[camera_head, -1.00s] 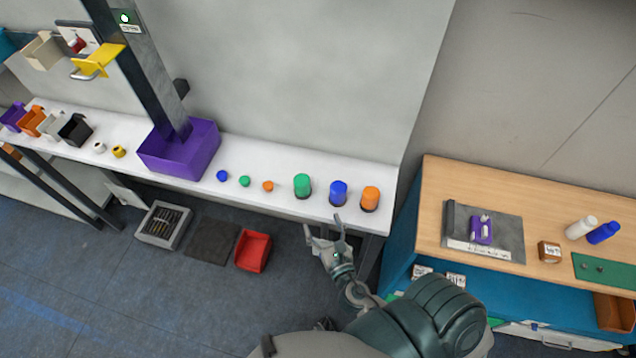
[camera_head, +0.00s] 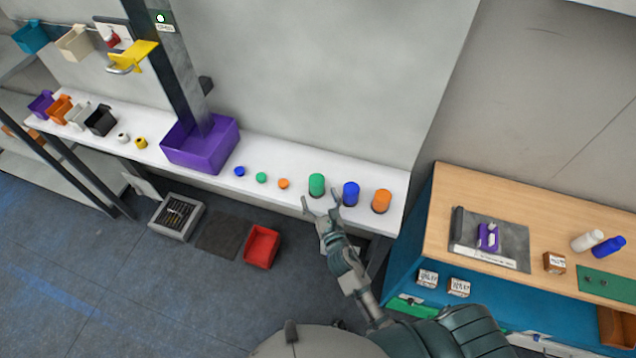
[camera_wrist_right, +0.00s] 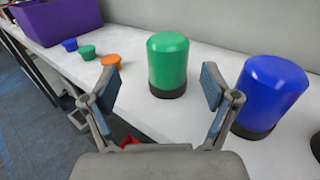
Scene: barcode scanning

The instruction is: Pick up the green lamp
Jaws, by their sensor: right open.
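The green lamp (camera_head: 317,185) is a rounded green cylinder on a dark base. It stands upright on the white shelf table, left of the blue lamp (camera_head: 351,193) and the orange lamp (camera_head: 382,200). My right gripper (camera_head: 321,205) is open and empty at the table's front edge, just in front of the green lamp. In the right wrist view the green lamp (camera_wrist_right: 168,64) shows between and beyond the two spread fingers (camera_wrist_right: 160,88), not visibly touched. The blue lamp (camera_wrist_right: 270,95) stands close by the right finger. My left gripper is not in view.
Small blue (camera_head: 239,171), green (camera_head: 261,177) and orange (camera_head: 284,183) caps lie left of the lamps on the white table (camera_head: 290,199). A purple bin (camera_head: 200,150) stands farther left. A wooden-topped cabinet (camera_head: 445,185) is at the right. A red bin (camera_head: 262,247) sits on the floor.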

